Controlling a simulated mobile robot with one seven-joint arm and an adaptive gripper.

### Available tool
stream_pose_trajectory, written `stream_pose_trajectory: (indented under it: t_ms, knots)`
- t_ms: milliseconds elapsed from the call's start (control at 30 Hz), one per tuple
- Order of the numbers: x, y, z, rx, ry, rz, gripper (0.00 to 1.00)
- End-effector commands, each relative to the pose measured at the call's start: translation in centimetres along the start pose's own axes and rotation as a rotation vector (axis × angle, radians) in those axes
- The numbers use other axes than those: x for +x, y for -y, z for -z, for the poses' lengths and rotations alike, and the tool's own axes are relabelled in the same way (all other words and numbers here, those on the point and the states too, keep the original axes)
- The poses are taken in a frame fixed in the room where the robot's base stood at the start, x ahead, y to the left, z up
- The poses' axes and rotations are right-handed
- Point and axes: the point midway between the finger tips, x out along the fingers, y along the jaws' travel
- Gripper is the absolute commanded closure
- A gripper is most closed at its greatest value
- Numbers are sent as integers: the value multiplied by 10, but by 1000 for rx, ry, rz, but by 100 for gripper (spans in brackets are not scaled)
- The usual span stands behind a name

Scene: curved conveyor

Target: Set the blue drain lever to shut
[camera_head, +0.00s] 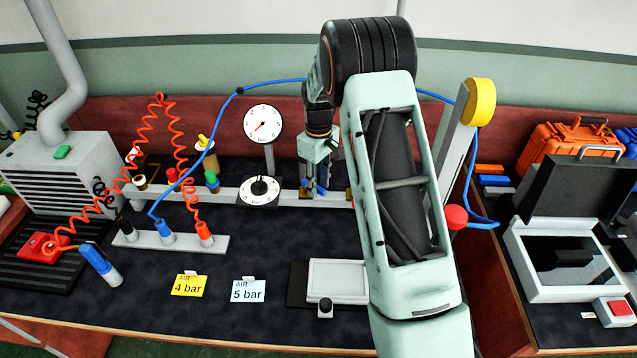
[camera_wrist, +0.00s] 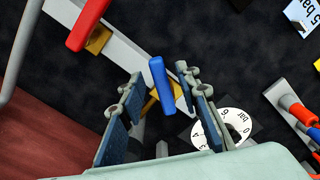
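The blue drain lever (camera_wrist: 161,86) shows in the wrist view as a short blue bar above a brass fitting (camera_wrist: 151,103) on the pale rail. It lies at an angle to the rail. My gripper (camera_wrist: 160,77) is open, with one finger on each side of the lever. I see a gap on both sides, so neither finger appears to touch it. In the head view my gripper (camera_head: 316,188) points down at the rail right of the gauges. There I cannot clearly tell the lever from the bluish finger pads.
A red lever (camera_wrist: 88,24) stands farther along the rail (camera_head: 234,195). A dial (camera_head: 261,190) lies close to the right finger, and an upright gauge (camera_head: 263,124) stands behind it. A blue hose (camera_head: 227,110) arches behind. A white tray (camera_head: 338,280) is in front.

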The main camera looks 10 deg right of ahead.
Motion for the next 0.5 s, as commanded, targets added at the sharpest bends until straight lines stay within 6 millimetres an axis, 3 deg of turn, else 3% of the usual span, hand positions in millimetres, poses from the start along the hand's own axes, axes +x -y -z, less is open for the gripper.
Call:
stream_pose_trajectory:
  t_ms: [267, 500]
  knots:
    - [2, 0, 0, 0, 0, 0, 70]
    - [2, 0, 0, 0, 0, 0, 95]
